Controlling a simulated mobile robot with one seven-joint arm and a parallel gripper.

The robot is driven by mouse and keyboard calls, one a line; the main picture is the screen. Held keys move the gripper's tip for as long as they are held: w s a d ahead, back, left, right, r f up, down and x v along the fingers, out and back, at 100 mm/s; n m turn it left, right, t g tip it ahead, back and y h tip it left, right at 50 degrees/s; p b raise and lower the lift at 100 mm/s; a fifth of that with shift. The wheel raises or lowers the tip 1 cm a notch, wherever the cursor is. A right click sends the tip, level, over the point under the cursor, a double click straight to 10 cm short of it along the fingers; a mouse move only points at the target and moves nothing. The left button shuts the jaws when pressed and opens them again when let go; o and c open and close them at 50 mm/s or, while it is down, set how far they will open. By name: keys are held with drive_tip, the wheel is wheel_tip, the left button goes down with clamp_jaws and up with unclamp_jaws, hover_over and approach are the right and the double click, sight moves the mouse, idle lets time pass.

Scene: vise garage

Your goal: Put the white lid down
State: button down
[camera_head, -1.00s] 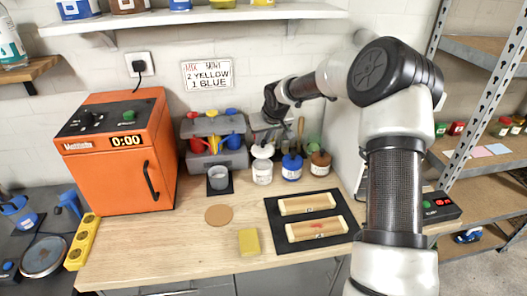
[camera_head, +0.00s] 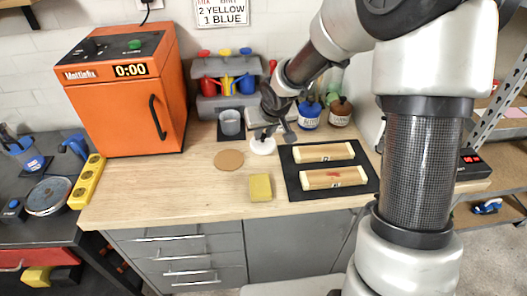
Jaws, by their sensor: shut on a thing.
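The white lid (camera_head: 263,147) is a small round white piece in the middle of the worktop, left of the black mat. My gripper (camera_head: 265,131) reaches down from the upper right and is shut on the lid from above. The lid is at or just above the wood; I cannot tell whether it touches. The white pot seen earlier is mostly hidden behind my gripper.
A grey cup (camera_head: 230,123) stands left of my gripper, and a blue pot (camera_head: 309,118) and brown pot (camera_head: 340,112) stand right. A round cork disc (camera_head: 229,160), yellow sponge (camera_head: 260,187) and black mat (camera_head: 291,180) with two wooden blocks lie nearby.

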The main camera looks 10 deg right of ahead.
sight(264, 144)
drive_tip(key=shift+f+b, duration=0.75)
drive_tip(key=shift+f, duration=1.75)
drive_tip(key=shift+f, duration=0.15)
drive_tip(key=c, duration=1.6)
unclamp_jaws()
drive_tip(key=shift+r, duration=0.35)
drive_tip(key=p+v, duration=0.4)
drive_tip(key=v, duration=0.7)
drive_tip(key=shift+s+r+p, duration=0.2)
drive_tip(key=shift+s+p, duration=0.15)
